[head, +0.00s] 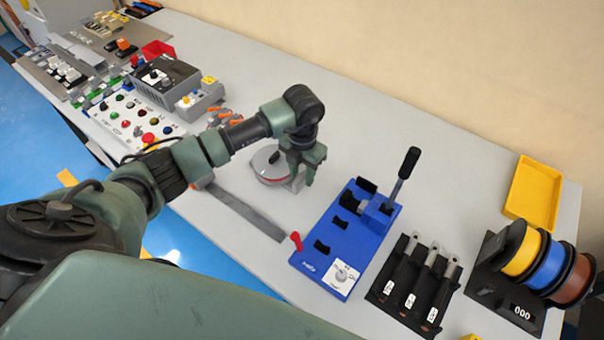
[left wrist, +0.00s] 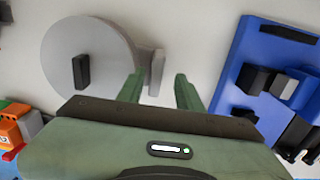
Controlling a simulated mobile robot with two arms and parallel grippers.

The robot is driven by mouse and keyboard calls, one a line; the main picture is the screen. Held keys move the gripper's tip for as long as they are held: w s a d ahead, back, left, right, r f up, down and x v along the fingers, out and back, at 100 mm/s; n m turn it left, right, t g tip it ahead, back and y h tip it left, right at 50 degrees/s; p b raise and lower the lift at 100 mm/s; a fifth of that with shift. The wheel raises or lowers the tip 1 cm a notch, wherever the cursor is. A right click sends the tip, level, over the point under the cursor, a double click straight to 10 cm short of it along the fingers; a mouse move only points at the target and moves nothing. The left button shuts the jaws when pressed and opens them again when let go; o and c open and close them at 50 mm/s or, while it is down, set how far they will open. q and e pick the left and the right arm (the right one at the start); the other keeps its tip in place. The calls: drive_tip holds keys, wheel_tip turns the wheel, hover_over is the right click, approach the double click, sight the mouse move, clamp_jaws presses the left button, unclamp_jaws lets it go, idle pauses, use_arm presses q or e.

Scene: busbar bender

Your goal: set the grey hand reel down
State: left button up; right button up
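The grey hand reel (head: 268,167) is a round disc with a reddish rim, and it appears to rest on the light grey table, partly hidden behind my left gripper (head: 301,178). In the left wrist view the reel (left wrist: 88,52) shows as a big grey disc with a black knob. Its light grey grip (left wrist: 154,72) points toward my left gripper (left wrist: 160,78). The gripper's fingers are apart. The grip lies near the left finger, and a clear gap shows between it and the right finger. My right gripper is not in view.
A blue bender (head: 350,232) with a black lever stands right of the reel. A flat grey bar (head: 245,212) lies in front. A control panel (head: 130,120) is at left.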

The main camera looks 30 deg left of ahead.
use_arm(q)
wheel_tip(320, 180, up, 12)
drive_tip(key=b, duration=0.2)
drive_tip(key=shift+f+b, duration=0.25)
drive_tip(key=shift+b, duration=0.1)
drive_tip(key=shift+s+f, duration=0.1)
drive_tip(key=shift+s, duration=0.05)
